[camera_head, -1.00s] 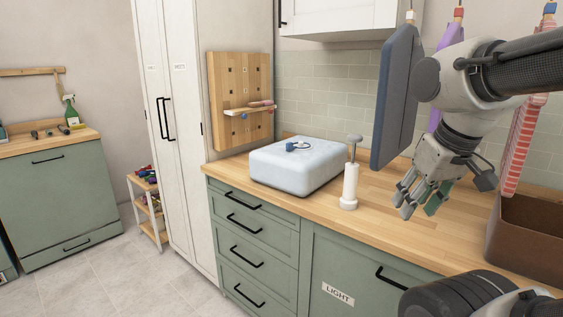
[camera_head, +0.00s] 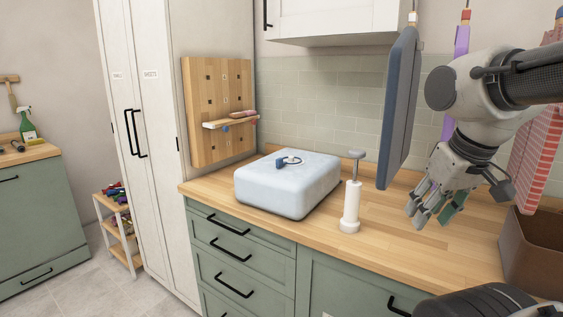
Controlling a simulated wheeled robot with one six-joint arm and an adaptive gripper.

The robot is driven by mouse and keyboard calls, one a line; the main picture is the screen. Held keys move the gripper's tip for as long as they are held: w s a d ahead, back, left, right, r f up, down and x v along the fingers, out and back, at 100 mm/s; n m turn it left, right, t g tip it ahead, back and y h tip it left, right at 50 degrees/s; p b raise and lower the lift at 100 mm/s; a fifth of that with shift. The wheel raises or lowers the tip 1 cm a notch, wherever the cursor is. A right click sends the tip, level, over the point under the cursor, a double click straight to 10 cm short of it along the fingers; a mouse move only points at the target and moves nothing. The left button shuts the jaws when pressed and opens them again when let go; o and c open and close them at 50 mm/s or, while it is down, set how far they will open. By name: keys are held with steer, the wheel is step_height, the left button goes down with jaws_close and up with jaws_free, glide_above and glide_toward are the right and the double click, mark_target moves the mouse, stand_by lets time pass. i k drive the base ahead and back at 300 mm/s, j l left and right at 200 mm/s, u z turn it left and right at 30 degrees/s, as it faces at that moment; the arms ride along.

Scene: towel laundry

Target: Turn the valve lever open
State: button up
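A pale blue-white box (camera_head: 285,190) with rounded edges stands on the wooden counter. On its top is a small blue lever-like part (camera_head: 283,162) beside a dark ring; it looks like the valve lever, but it is too small to tell its position well. My gripper (camera_head: 432,207) hangs above the counter to the right of the box, fingers pointing down and left. It is well apart from the box. Its fingers look spread, with a teal piece at one finger, and nothing is clearly held.
A white cylinder with a grey T-shaped top (camera_head: 350,205) stands between the box and my gripper. A dark blue-grey board (camera_head: 400,108) hangs behind my gripper. A brown bin (camera_head: 535,245) is at right. A pegboard (camera_head: 218,110) stands behind the box at left.

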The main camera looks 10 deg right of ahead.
mark_target(279, 163)
steer(key=i+j, duration=0.8)
steer(key=j, duration=0.15)
